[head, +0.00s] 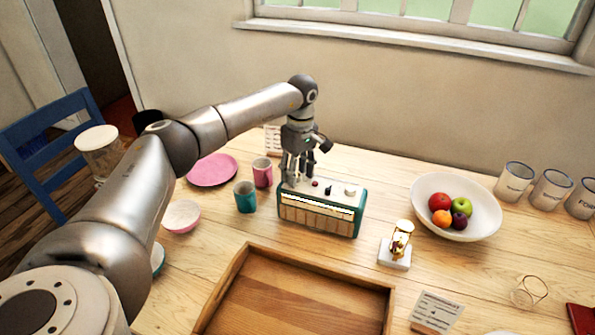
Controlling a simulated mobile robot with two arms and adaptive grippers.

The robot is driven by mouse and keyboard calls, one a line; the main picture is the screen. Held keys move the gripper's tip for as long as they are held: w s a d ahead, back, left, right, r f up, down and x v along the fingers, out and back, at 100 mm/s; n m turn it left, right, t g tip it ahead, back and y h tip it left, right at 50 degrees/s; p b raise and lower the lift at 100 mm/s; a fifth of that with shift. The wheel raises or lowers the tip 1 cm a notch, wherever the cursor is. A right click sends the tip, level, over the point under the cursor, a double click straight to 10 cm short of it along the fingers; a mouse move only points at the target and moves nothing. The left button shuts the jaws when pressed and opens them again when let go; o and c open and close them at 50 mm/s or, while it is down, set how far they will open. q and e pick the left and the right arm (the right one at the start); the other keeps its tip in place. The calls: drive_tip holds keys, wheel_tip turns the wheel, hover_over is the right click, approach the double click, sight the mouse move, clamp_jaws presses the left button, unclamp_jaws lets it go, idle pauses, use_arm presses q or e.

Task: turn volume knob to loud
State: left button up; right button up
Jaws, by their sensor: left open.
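A teal radio (318,207) with a cream front panel stands upright on the wooden table. Its top carries a pale knob (350,190) at the right, a dark switch in the middle and a small red knob (315,183) left of it. My left gripper (292,178) points down at the left end of the radio's top. It is open, and its fingers hide that corner and whatever knob may be there. I cannot tell whether the fingers touch the radio. My right gripper is not in view.
A teal cup (245,197) and a pink cup (262,172) stand close left of the radio. A wooden tray (225,290) lies in front. A pink plate (212,170) lies at left.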

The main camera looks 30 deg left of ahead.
sight(299, 174)
use_arm(q)
wheel_tip(299, 174, up, 12)
drive_tip(key=shift+w, duration=0.3)
idle(0.3)
drive_tip(key=shift+d, duration=0.1)
